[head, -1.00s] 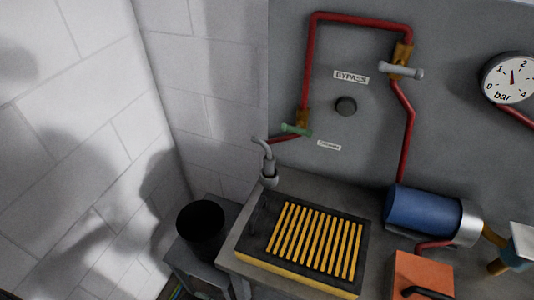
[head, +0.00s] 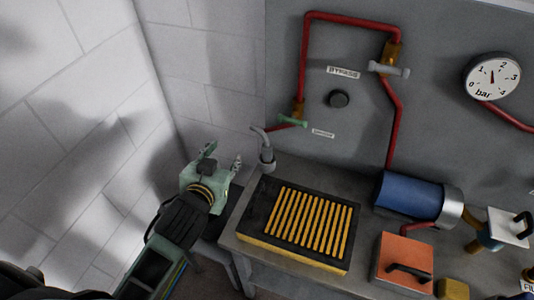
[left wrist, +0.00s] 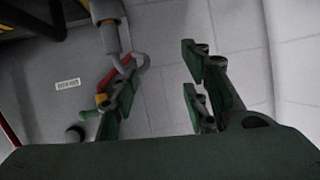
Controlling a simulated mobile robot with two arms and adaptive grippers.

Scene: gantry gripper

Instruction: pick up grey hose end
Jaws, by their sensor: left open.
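The grey hose end (head: 266,157) is a short, thick grey cylinder under a thin curved pipe, beside the back left corner of the yellow-slatted tray. My left gripper (head: 222,158) is open and empty, just to the left of the hose end and apart from it in the head view. In the left wrist view the hose end (left wrist: 109,32) shows at the upper left. It is not between the jaws of my left gripper (left wrist: 160,85); the left finger partly covers the pipework below it. My right gripper is not in view.
The black tray with yellow slats (head: 257,212) lies on the grey bench. A red pipe (head: 303,60) with a green-handled valve (head: 292,121) runs on the grey panel behind. A blue cylinder (head: 408,195) and an orange box (head: 402,258) stand to the right. A white block wall (head: 75,120) is at left.

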